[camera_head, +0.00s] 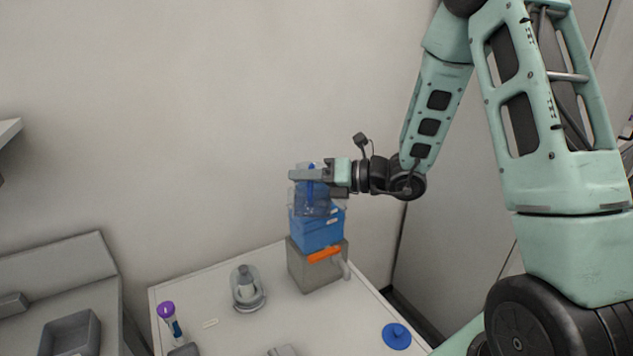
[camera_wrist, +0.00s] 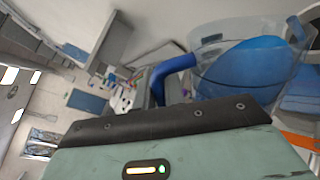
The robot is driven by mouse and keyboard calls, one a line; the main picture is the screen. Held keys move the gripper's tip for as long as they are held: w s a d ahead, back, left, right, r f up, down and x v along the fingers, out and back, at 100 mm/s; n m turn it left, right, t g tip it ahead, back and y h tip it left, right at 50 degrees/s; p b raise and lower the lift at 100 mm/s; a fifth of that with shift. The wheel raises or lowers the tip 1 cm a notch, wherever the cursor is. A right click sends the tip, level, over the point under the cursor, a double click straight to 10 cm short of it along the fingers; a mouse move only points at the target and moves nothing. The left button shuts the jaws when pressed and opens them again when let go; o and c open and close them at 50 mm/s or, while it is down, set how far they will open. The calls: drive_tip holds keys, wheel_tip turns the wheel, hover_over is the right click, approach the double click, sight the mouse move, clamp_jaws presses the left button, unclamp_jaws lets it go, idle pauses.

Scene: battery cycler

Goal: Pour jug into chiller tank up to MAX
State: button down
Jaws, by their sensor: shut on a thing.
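The clear jug (camera_head: 312,204) with blue liquid is in my gripper (camera_head: 303,174), directly above the blue chiller tank (camera_head: 318,232) in the head view. It looks roughly upright there; I cannot tell whether it touches the tank. In the wrist view the jug (camera_wrist: 215,72) fills the upper right, with a blue handle (camera_wrist: 168,76) on its left. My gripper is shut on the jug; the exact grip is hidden. The tank sits on a grey base with an orange part at its front. The MAX mark and liquid level in the tank cannot be made out.
A blue round lid-like disc (camera_head: 397,335) lies on the white bench (camera_head: 215,338) at front right. A clear-covered device (camera_head: 246,290) stands left of the tank. A purple-topped tube (camera_head: 168,314) stands further left. The wall is close behind.

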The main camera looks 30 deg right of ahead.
drive_tip(key=shift+w+d+r+m+g+p, duration=0.15)
drive_tip(key=shift+w+d+m+p, duration=0.3)
drive_tip(key=shift+p, duration=0.7)
drive_tip(key=shift+w+d+r+m+g+p, duration=0.15)
drive_tip(key=shift+w+m+p, duration=0.25)
drive_tip(key=shift+m+p, duration=0.55)
idle(2.1)
